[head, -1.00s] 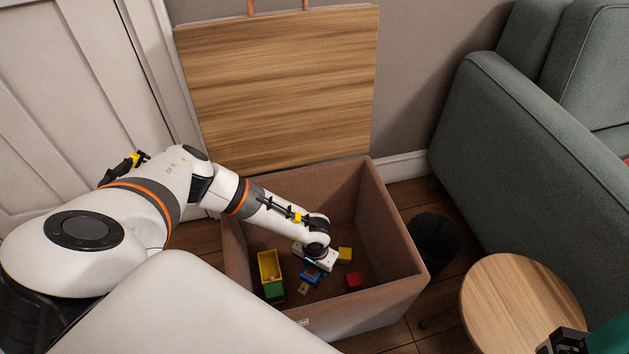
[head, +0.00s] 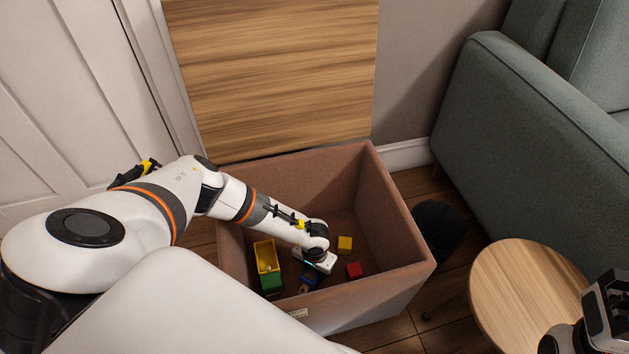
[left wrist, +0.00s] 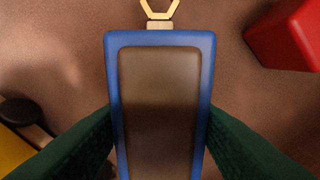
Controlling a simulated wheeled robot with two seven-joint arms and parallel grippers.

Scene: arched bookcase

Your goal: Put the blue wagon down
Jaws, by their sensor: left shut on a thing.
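The blue wagon (head: 309,283) is inside the brown fabric box, under my left gripper (head: 313,272) and partly hidden by it. In the left wrist view the wagon (left wrist: 161,39) shows from above, with a blue rim, a brown inside and a pale hook at its far end. The dark green fingers of my left gripper (left wrist: 160,140) are shut on it from both sides. Whether the wagon touches the box floor I cannot tell. My right gripper (head: 606,312) shows in part at the bottom right corner, away from the box; its jaws are unclear.
The box (head: 400,235) also holds a yellow wagon (head: 265,255), a green block (head: 271,283), a yellow block (head: 345,243) and a red block (head: 354,270). Its walls surround my left gripper. A dark bin (head: 440,228) and a round wooden table (head: 525,285) stand at right.

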